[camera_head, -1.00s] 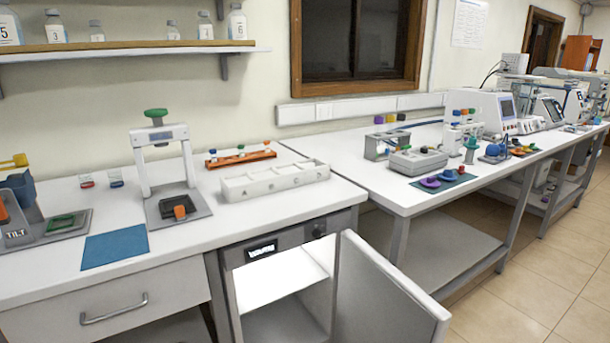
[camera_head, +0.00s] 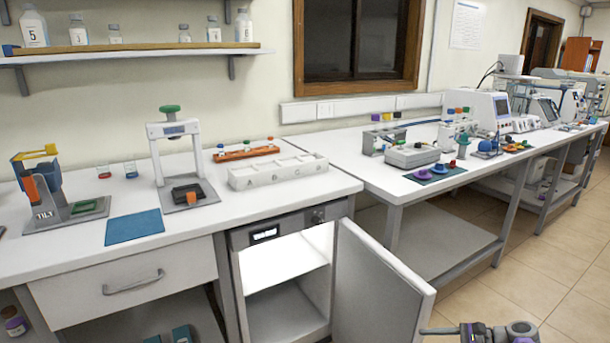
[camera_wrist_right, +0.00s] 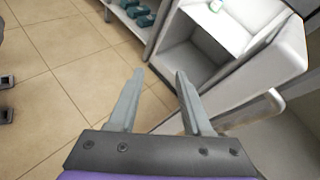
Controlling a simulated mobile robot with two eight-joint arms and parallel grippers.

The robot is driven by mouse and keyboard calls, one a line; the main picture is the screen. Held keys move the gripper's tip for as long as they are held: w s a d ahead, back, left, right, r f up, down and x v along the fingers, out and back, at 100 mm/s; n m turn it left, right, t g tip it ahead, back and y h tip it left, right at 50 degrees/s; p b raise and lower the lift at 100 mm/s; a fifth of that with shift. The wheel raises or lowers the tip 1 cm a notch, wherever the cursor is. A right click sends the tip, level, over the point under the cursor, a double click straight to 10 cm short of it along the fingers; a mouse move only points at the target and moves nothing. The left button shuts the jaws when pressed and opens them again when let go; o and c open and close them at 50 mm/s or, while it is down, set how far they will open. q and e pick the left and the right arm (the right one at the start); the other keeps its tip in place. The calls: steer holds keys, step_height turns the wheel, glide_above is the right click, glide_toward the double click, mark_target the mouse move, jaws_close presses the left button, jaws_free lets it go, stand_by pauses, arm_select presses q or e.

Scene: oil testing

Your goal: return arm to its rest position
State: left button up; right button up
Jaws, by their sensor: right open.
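My right gripper (camera_wrist_right: 160,74) is open in the right wrist view, with nothing between its two grey fingers. It is above the tiled floor, in front of the open cabinet (camera_wrist_right: 180,62). Part of my right arm (camera_head: 490,333) shows at the bottom right of the head view, cut off by the picture edge. It is just right of the open cabinet door (camera_head: 378,285), which also shows in the right wrist view (camera_wrist_right: 285,60).
The lab bench (camera_head: 75,258) holds the tilt device (camera_head: 50,190), a blue mat (camera_head: 134,227), a press-like stand (camera_head: 160,165) and a white lettered tray (camera_head: 280,177). A second bench (camera_head: 385,180) carries instruments. The tiled floor (camera_head: 560,265) on the right is clear.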

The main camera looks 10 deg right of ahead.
steer(key=s+a+r+n+g+h, duration=0.25)
steer(key=s+a+n, duration=0.3)
steer(key=a, duration=0.45)
steer(key=s+a+r+n+g+h, duration=0.1)
steer(key=s+a+n+h, duration=0.25)
steer(key=s+a, duration=0.4)
steer(key=s+a+f+n+h, duration=0.25)
steer(key=s+n, duration=0.35)
steer(key=s, duration=0.3)
steer(key=s+a+f+n+h, duration=0.15)
steer(key=s+a+n, duration=0.25)
steer(key=s+n, duration=0.45)
arm_select(q)
step_height(320, 180, up, 25)
steer(key=w+t+p, duration=0.1)
steer(key=p, duration=2.1)
steer(key=shift+w+r, duration=0.15)
steer(key=shift+r, duration=0.05)
arm_select(e)
step_height(320, 180, up, 26)
steer(key=m+t, duration=0.1)
steer(key=m, duration=0.1)
steer(key=shift+w+r+t+h, duration=0.2)
steer(key=shift+w+t+h, duration=0.05)
steer(key=shift+t+h, duration=0.15)
steer(key=shift+s, duration=0.15)
arm_select(q)
steer(key=shift+s+a, duration=0.1)
steer(key=shift+s, duration=0.1)
